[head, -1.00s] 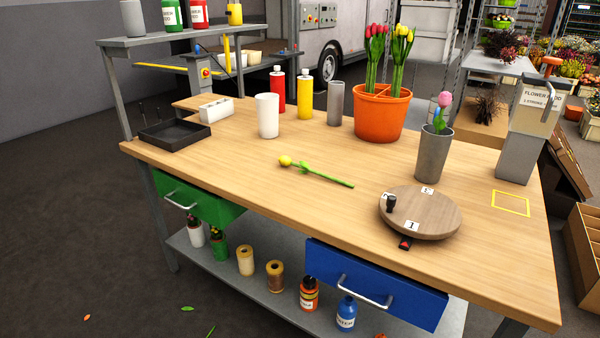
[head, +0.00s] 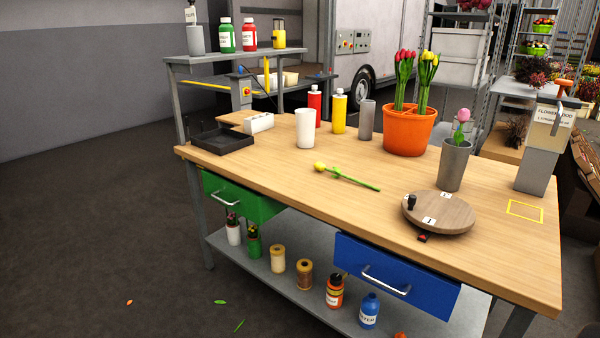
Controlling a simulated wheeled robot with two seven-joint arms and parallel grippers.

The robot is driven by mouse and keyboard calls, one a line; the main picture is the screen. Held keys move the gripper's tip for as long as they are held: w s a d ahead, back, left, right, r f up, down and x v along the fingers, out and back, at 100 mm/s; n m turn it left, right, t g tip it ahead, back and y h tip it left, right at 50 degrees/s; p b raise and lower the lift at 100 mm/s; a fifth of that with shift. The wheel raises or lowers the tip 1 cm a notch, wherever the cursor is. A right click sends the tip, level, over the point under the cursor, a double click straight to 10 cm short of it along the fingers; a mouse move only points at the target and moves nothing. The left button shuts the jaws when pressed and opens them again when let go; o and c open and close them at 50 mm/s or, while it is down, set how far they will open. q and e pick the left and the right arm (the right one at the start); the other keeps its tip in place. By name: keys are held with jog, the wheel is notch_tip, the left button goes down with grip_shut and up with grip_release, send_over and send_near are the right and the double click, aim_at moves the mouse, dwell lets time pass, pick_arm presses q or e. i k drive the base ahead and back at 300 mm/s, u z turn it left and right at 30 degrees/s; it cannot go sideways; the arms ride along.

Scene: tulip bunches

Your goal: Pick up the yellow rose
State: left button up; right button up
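The yellow rose (head: 345,176) lies flat on the wooden table, its yellow bloom to the left and its green stem running to the lower right. Nothing touches it and it is in full view. Neither of my grippers shows in the head view.
On the table (head: 290,202) stand a white cup (head: 305,129), an orange pot (head: 408,133) of tulips, a grey vase (head: 453,168) with a pink flower, and a round wooden turntable (head: 452,216). A black tray (head: 222,141) lies at the left. The surface around the rose is clear.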

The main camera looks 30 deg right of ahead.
aim_at(320, 166)
jog(key=u, duration=0.15)
jog(key=i, duration=0.95)
jog(key=z, duration=0.3)
